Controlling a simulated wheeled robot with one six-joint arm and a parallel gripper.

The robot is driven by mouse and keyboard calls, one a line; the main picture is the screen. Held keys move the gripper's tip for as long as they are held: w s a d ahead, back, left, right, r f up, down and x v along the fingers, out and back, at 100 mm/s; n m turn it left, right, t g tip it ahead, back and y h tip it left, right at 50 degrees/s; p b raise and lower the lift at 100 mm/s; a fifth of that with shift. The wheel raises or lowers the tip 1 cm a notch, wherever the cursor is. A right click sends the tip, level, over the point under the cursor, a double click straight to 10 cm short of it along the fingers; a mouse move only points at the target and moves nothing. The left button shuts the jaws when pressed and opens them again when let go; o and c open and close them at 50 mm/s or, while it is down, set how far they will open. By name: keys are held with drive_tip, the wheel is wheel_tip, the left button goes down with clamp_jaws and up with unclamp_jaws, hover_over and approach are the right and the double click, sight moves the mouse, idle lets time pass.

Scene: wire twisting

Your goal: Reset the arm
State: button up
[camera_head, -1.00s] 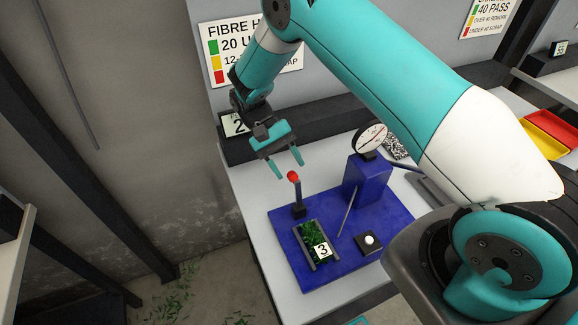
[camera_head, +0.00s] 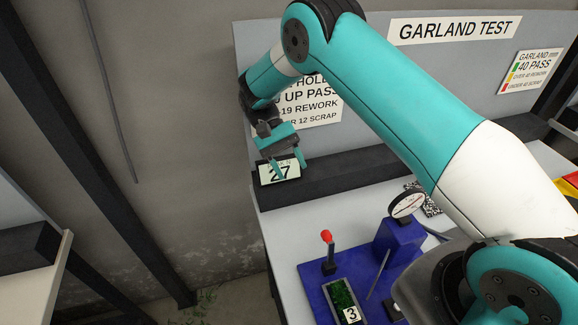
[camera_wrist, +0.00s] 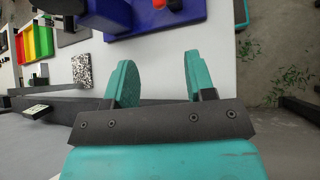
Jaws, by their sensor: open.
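My gripper (camera_head: 291,165) is open and empty, raised in front of the back panel, near the small display reading 27 (camera_head: 280,173). In the wrist view its two teal fingers (camera_wrist: 157,78) stand apart with nothing between them. Below it on the bench is a blue fixture base (camera_head: 312,282) with a red-knobbed lever (camera_head: 327,250), a tray of green bits marked 3 (camera_head: 341,293) and a dial gauge (camera_head: 407,204) on a blue block. The gripper is clear of all of these.
The back panel carries a GARLAND TEST sign (camera_head: 454,28) and a partly covered scrap-limit sign (camera_head: 316,108). A dark ledge (camera_head: 330,178) runs along the panel's foot. Coloured bins (camera_wrist: 38,43) show in the wrist view. Green scraps (camera_wrist: 268,65) lie on the floor.

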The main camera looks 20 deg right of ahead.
drive_tip(key=shift+d, duration=0.1)
drive_tip(key=shift+r, duration=0.1)
drive_tip(key=s+a+r+n+t+y+b, duration=0.2)
drive_tip(key=s+r+n+t+b, duration=0.35)
drive_tip(key=s+r+b, duration=0.25)
drive_tip(key=s+a+n+t+y+b, duration=0.1)
drive_tip(key=s+a+t+y+b, duration=0.1)
drive_tip(key=s, duration=0.6)
drive_tip(key=s+a+n+t+y+b, duration=0.1)
drive_tip(key=s+b, duration=0.3)
drive_tip(key=s, duration=0.4)
drive_tip(key=shift+s+a+f+n+t+y, duration=0.3)
drive_tip(key=shift+a+n+t+y, duration=0.1)
drive_tip(key=shift+n+t+y, duration=0.35)
